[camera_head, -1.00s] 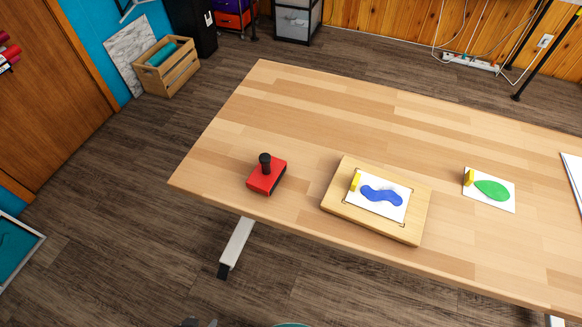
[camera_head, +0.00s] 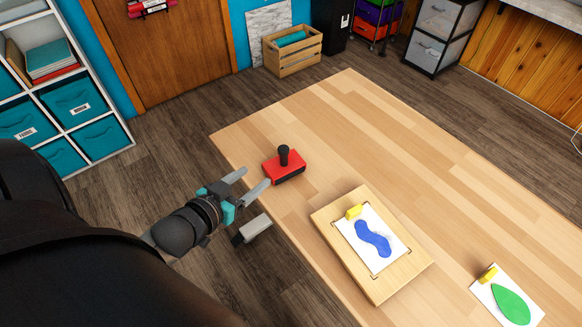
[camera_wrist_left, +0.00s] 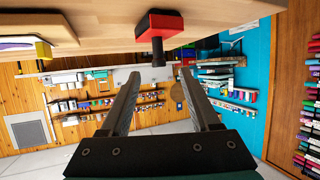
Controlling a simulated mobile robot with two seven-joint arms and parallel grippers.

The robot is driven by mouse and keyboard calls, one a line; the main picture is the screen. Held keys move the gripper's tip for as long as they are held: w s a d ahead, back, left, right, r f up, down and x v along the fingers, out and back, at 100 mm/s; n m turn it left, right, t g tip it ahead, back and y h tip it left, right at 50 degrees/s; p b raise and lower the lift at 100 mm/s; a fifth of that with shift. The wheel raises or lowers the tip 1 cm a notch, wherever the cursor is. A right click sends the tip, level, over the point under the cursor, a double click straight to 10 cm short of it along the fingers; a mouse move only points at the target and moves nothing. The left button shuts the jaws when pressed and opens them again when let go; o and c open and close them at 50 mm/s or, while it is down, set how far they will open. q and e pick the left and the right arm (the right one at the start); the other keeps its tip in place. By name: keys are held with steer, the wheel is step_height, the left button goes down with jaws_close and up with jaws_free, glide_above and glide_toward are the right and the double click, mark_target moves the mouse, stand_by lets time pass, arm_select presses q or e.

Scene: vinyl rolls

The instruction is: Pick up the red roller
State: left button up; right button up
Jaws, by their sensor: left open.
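The red roller (camera_head: 284,167) is a red block with an upright black knob handle, standing on the wooden table near its left corner in the head view. My left gripper (camera_head: 252,182) is open and empty, just left of the roller and close to the table edge, its fingers pointing toward it. In the left wrist view the roller (camera_wrist_left: 160,25) appears at the top centre, beyond the two spread fingers (camera_wrist_left: 157,80), and not between them. My right gripper is not in view.
A wooden board (camera_head: 325,222) with a blue-shape card lies on the table right of the roller. A card with a green leaf shape (camera_head: 508,302) lies farther right. The table's far part (camera_head: 400,140) is clear. A shelf with teal bins (camera_head: 75,105) stands at the left.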

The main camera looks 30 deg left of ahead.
mark_target(282, 160)
arm_select(q)
steer(key=b+x, duration=0.2)
steer(key=x, duration=0.6)
steer(key=shift+s+a+f, duration=0.1)
steer(key=shift+x, duration=0.95)
steer(key=shift+d+b+x, duration=0.2)
steer(key=shift+b+x, duration=0.3)
steer(key=shift+x, duration=0.6)
steer(key=shift+d+b+x, duration=0.15)
steer(key=shift+b+x, duration=0.35)
steer(key=shift+x, duration=0.6)
steer(key=shift+s, duration=0.1)
jaws_close()
